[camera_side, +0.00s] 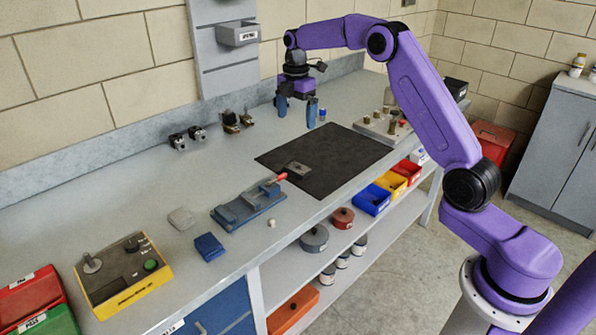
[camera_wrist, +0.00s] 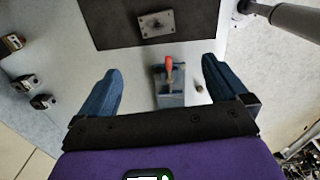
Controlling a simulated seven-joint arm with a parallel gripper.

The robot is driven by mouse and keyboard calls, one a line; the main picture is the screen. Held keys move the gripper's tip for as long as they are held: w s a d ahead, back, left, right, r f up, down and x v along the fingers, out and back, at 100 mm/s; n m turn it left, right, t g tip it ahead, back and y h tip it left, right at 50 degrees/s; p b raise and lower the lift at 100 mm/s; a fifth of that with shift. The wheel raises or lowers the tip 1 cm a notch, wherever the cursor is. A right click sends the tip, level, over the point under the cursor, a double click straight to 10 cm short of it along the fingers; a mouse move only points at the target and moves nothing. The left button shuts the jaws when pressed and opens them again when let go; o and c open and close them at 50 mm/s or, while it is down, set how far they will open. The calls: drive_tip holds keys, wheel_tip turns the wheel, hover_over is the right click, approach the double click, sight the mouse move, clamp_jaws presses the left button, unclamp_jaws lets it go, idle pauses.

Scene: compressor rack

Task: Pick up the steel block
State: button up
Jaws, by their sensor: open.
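A small grey metal block (camera_side: 298,168) with a dark spot on top, seemingly the steel block, lies flat on the black mat (camera_side: 340,150) near its left edge. In the wrist view the block (camera_wrist: 146,19) shows at the top centre with small dark marks on its face. My gripper (camera_side: 297,112) hangs above the back of the bench, beyond the mat and well apart from the block. Its two blue fingers (camera_wrist: 160,75) are spread with nothing between them. Nothing hides the block in either view.
A blue fixture (camera_side: 240,208) with a red handle (camera_side: 277,178) stands close left of the block. A grey board with upright pegs (camera_side: 383,130) stands right of the mat. Several small metal parts (camera_side: 232,121) line the back. Most of the mat is clear.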

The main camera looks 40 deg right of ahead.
sight(298, 168)
drive_tip(key=f, duration=1.1)
drive_tip(key=d+f, duration=0.1)
drive_tip(key=f, duration=0.5)
drive_tip(key=shift+w+d+f, duration=0.1)
drive_tip(key=shift+w+f, duration=0.15)
drive_tip(key=shift+f, duration=0.1)
drive_tip(key=c, duration=1.3)
drive_tip(key=shift+r, duration=0.1)
drive_tip(key=shift+c, duration=0.4)
